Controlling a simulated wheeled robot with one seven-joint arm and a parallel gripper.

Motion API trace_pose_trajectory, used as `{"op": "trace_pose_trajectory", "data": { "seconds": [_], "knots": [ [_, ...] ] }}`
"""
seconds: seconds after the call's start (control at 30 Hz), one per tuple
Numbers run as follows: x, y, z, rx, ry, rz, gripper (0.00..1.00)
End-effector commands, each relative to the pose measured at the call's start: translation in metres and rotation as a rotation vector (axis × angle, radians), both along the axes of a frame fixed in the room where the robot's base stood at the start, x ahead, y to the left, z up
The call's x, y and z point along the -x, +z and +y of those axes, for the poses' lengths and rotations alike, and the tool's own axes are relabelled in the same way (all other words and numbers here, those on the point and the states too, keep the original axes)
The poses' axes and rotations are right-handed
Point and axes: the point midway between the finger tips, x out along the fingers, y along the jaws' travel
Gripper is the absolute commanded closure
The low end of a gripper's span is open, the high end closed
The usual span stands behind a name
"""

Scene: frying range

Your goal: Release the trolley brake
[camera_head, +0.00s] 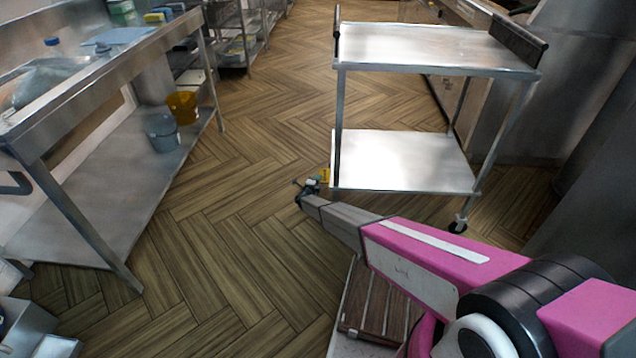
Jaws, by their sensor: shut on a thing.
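The trolley (430,46) is a steel two-shelf cart with dark end handles. It stands upright on the wood floor at the upper right. My gripper (313,184) is low, by the trolley's near left leg. A small yellow piece, which I take for the trolley brake (325,174), shows at the gripper's tip, near the bottom of that leg. The gripper is shut on it. The caster there is mostly hidden by the gripper, and the lever's exact position is too small to tell. The near right caster (458,226) is in view.
A steel sink bench (95,75) with a lower shelf runs along the left. A grey bucket (161,132) and a yellow bucket (183,106) stand on that shelf. Steel units close off the right side. The floor between bench and trolley is clear.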

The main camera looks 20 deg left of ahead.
Motion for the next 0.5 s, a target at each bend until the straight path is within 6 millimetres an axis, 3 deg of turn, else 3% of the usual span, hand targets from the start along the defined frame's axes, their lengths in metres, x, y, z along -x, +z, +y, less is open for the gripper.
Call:
{"op": "trace_pose_trajectory", "data": {
  "seconds": [0.5],
  "knots": [
    [-0.0003, 0.0063, -0.0002, -0.076, -0.001, 0.017, 1.00]
  ]
}}
